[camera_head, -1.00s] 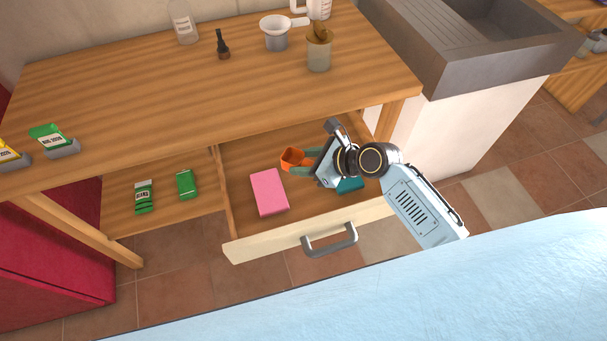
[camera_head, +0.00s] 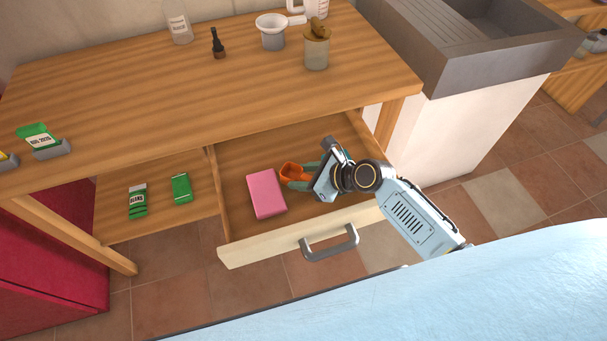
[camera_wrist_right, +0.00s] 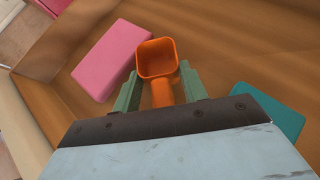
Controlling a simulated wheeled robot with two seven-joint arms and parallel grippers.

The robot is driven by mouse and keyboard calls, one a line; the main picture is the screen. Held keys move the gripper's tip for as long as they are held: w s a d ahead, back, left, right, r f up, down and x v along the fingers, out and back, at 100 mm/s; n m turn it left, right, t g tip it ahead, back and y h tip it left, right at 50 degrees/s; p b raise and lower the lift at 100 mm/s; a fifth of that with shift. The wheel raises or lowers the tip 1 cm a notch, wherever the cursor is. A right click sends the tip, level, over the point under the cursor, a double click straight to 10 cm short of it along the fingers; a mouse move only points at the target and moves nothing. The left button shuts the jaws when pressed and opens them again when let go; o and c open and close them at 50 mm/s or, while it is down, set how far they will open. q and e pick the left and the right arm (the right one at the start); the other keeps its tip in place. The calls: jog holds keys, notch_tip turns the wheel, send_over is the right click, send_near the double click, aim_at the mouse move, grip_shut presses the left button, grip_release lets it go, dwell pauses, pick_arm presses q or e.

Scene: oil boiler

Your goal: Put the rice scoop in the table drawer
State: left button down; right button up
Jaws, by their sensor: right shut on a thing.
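The orange rice scoop (camera_head: 290,171) is inside the open table drawer (camera_head: 240,213), right of a pink block. In the right wrist view the scoop (camera_wrist_right: 157,60) has its bowl pointing away from me and its handle between the green fingers. My right gripper (camera_head: 309,174) is shut on that handle. Its fingers also show in the right wrist view (camera_wrist_right: 160,88). The scoop is low in the drawer; I cannot tell whether it touches the bottom. My left gripper is not in view.
The pink block (camera_head: 266,193) lies in the drawer, and a teal item (camera_wrist_right: 272,110) lies right of the gripper. The drawer front has a grey handle (camera_head: 330,243). The wooden tabletop (camera_head: 130,90) overhangs the drawer's back. Green packets (camera_head: 181,188) lie on the shelf to the left.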

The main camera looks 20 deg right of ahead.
aim_at(303, 176)
jog(key=o, duration=1.1)
jog(key=shift+c, duration=0.2)
jog(key=shift+s+d+r, duration=0.1)
jog(key=shift+r, duration=0.1)
jog(key=p+v, duration=0.1)
jog(key=v, duration=0.2)
jog(key=shift+r+p, duration=0.1)
jog(key=shift+p, duration=0.2)
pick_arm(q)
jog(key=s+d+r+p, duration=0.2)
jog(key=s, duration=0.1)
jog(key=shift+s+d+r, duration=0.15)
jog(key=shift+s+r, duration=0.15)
pick_arm(e)
jog(key=v, duration=0.8)
jog(key=shift+s+d, duration=0.2)
jog(key=shift+d, duration=0.05)
jog(key=shift+r, duration=0.1)
